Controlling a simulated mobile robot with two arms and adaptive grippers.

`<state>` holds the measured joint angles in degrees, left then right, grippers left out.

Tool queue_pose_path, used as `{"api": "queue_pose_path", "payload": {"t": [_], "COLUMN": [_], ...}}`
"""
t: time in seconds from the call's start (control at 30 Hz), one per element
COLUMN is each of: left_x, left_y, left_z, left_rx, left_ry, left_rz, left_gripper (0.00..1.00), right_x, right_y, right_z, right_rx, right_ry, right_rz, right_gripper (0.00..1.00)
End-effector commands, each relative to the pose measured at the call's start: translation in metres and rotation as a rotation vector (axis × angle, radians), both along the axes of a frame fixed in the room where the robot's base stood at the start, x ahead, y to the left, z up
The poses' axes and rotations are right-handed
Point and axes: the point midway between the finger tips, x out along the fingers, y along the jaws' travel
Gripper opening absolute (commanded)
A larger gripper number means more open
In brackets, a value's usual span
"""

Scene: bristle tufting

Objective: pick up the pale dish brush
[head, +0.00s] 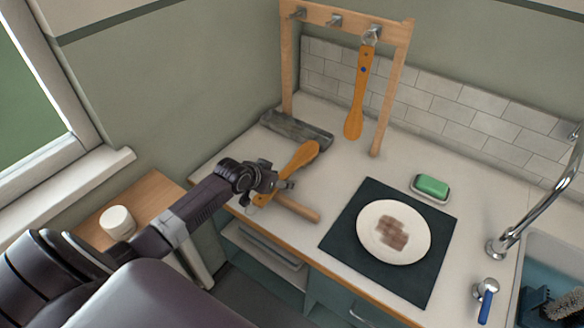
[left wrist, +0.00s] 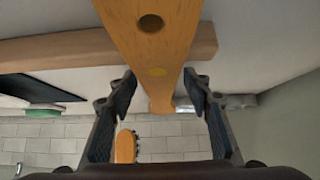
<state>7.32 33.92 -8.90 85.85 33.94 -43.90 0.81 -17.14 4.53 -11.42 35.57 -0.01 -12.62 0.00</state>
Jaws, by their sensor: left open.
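An orange-tan wooden brush (head: 302,157) shows at my left gripper (head: 270,182); its bristles are hidden in the head view. In the left wrist view its handle (left wrist: 150,50), with a hole and a yellow dot, passes between the two fingers of my left gripper (left wrist: 160,92). The gripper is open, with gaps on both sides of the handle. A second wooden brush (head: 360,92), with a blue dot, hangs from a hook on the wooden rack (head: 398,75). I cannot tell which brush is the pale one. My right gripper is not in view.
A wooden bar (head: 297,208) lies close beside the gripper. A grey tray (head: 297,132) is behind. A plate (head: 378,214) sits on a dark mat (head: 428,268), near green soap (head: 432,186). The tap (head: 535,212) and sink are at right.

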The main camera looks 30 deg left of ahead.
Motion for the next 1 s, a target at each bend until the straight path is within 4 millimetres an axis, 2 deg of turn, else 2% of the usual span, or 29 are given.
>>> {"api": "queue_pose_path", "payload": {"t": [0.3,0.73,1.0], "left_x": [0.0037,0.0035,0.0039], "left_y": [-0.0007,-0.0005,-0.0003], "left_z": [-0.0036,-0.0034,-0.0021], "left_rx": [0.001,0.001,0.001], "left_ry": [0.0,0.0,-0.002], "left_rz": [-0.001,-0.001,-0.001], "left_gripper": [0.46,0.0,0.0], "right_x": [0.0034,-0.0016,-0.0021], "right_y": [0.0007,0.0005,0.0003], "right_z": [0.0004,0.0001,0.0], "right_rx": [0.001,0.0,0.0], "right_ry": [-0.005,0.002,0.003], "right_rz": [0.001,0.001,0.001], "right_gripper": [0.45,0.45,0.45]}}
